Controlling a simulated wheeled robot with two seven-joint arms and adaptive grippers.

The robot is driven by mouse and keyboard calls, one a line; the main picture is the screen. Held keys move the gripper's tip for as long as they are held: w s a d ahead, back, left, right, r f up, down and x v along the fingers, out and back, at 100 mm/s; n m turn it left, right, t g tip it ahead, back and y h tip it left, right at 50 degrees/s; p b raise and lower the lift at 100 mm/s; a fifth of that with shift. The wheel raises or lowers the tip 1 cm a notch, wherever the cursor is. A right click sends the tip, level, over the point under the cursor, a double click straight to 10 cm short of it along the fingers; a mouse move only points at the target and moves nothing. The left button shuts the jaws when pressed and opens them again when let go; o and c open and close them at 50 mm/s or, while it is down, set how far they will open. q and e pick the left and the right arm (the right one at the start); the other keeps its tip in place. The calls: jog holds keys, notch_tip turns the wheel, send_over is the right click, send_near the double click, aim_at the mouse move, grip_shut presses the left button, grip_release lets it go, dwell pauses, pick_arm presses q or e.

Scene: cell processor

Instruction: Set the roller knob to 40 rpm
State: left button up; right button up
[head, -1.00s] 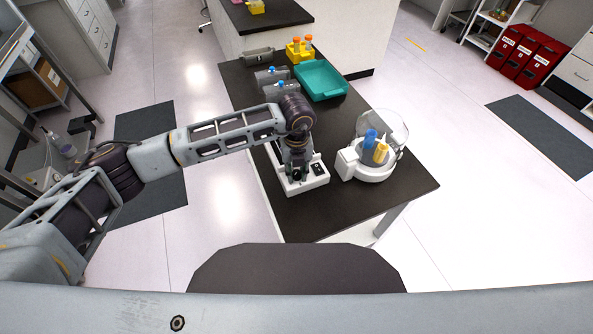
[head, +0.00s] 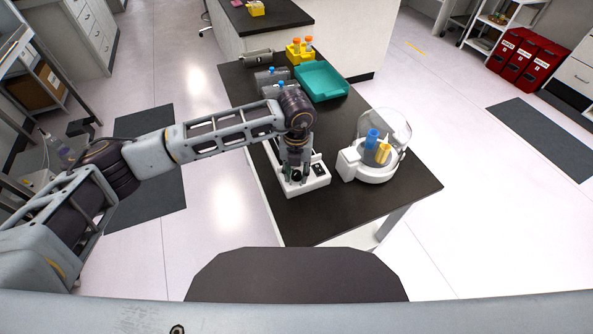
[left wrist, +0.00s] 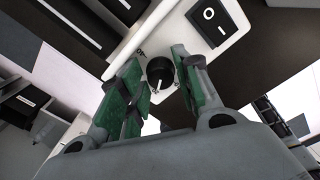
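The roller knob (left wrist: 160,72) is a round black dial with a white pointer line, on the front panel of the white roller machine (head: 318,180). In the head view my left gripper (head: 296,172) points down over the front end of the machine. My right gripper is not in view.
A centrifuge (head: 373,170) with an open clear lid, holding blue and yellow items, stands to the right of the machine. Behind are a teal tray (head: 322,82) and a yellow rack (head: 299,55) with orange-capped tubes. The dark table's front right (head: 400,195) is clear.

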aim_at(297, 173)
pick_arm(q)
jog(key=shift+o, duration=0.9)
jog(key=shift+w+r, duration=0.1)
jog(key=shift+r, duration=1.1)
jog(key=shift+d+r, duration=0.1)
jog(key=shift+r, duration=2.7)
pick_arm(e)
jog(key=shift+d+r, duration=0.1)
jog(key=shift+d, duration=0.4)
